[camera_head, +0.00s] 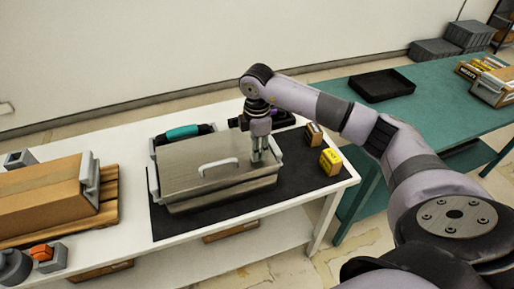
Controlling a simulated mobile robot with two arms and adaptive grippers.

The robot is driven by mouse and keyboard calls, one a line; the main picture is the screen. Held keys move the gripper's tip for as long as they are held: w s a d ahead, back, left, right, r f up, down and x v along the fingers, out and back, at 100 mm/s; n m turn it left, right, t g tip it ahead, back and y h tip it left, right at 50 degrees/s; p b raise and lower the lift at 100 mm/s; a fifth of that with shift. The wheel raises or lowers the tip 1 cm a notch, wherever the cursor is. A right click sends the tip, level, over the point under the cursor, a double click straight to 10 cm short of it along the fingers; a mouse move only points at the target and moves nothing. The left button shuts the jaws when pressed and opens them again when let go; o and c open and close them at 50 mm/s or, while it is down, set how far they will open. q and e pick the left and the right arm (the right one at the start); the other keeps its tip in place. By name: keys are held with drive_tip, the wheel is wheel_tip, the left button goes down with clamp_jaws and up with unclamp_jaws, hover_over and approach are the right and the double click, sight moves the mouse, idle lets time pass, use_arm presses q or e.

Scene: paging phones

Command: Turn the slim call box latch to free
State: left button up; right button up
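A wide grey metal box (190,168) lies on a dark mat (305,180) on the white table, with a white handle on its lid and pale clips at its left and right ends. My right gripper (262,158) points down at the lid's right end, beside the right clip (275,148). Its two fingers look close together; I cannot tell whether they touch the box or hold anything. No part is clearly recognisable as the slim call box or its latch. My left gripper is not in view.
A teal-and-black item (184,132) and a dark device (282,118) sit behind the box. Yellow (330,161) and brown (313,134) cartons stand right. A cardboard-coloured box (42,195) and an orange-topped grey fixture (42,253) are left. A black tray (381,86) lies on the green table.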

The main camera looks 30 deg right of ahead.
drive_tip(key=shift+o, duration=0.7)
drive_tip(key=shift+r, duration=0.1)
wheel_tip(320, 180, up, 12)
idle(0.4)
